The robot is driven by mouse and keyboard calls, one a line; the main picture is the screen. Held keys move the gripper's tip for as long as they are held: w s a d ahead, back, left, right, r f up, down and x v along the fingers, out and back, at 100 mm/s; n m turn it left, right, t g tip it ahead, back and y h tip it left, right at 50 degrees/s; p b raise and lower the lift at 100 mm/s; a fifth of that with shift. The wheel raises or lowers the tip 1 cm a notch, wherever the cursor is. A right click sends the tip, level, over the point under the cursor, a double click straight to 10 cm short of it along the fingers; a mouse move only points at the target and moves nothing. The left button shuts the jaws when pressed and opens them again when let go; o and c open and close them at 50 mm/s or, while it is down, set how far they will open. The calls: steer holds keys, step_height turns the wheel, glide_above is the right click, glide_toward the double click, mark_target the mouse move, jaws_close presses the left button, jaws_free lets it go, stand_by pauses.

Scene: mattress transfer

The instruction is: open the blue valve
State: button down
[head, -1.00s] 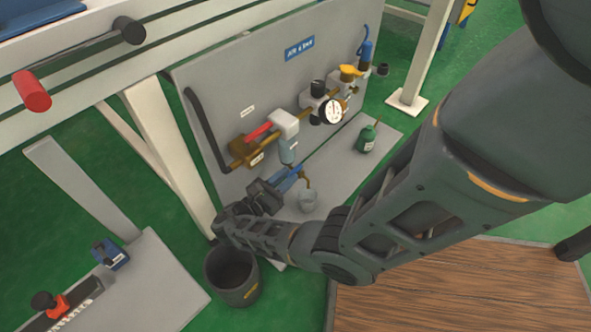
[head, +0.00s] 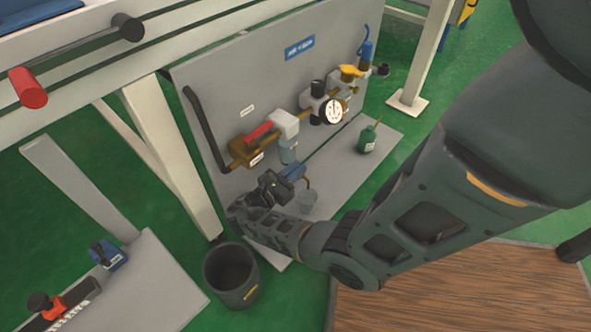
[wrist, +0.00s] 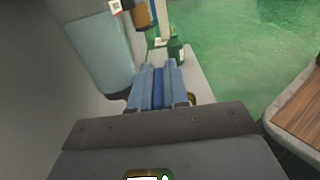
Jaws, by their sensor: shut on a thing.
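The blue valve (head: 292,171) sits low on the grey panel, under the clear bowl of a filter unit, with a brass spout (head: 308,184) beside it. My gripper (head: 286,179) reaches it from the lower left. In the wrist view, my gripper (wrist: 158,90) has its two pale blue-grey fingers closed on either side of the darker blue valve handle (wrist: 158,88). The valve body is mostly hidden behind the fingers. A clear cup (head: 308,203) stands on the panel's base below the spout.
A red lever (head: 258,132), a pressure gauge (head: 333,111) and a yellow lever (head: 352,71) sit along the pipe above. A green bottle (head: 367,140) stands on the base at right. A dark bucket (head: 231,274) stands below my wrist.

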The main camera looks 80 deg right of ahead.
steer(key=shift+r+p, duration=0.2)
steer(key=shift+p, duration=0.4)
steer(key=shift+s+a+r+n+t+h+p, duration=0.1)
steer(key=shift+n+t+h+p, duration=0.2)
steer(key=shift+n+t+p, duration=0.2)
steer(key=shift+s+r+n+t+h+p, duration=0.1)
steer(key=shift+n+t+h+p, duration=0.25)
steer(key=shift+t, duration=0.25)
steer(key=shift+s+d+f+n+t+y+b, duration=0.3)
steer(key=shift+n+t+y, duration=0.8)
steer(key=shift+n+t, duration=2.05)
steer(key=shift+s+r+n+t+y+b, duration=0.15)
steer(key=shift+s+n+t+y+b, duration=0.4)
steer(key=shift+n+t+y, duration=2.4)
steer(key=shift+s+d+f+n+t+h+b, duration=0.2)
steer(key=shift+n+t+h+b, duration=1)
steer(key=shift+t, duration=3.7)
steer(key=shift+s+r+n+y+p, duration=0.1)
steer(key=shift+n+y+p, duration=0.55)
steer(key=shift+n+y, duration=0.25)
steer(key=c, duration=1.4)
jaws_free()
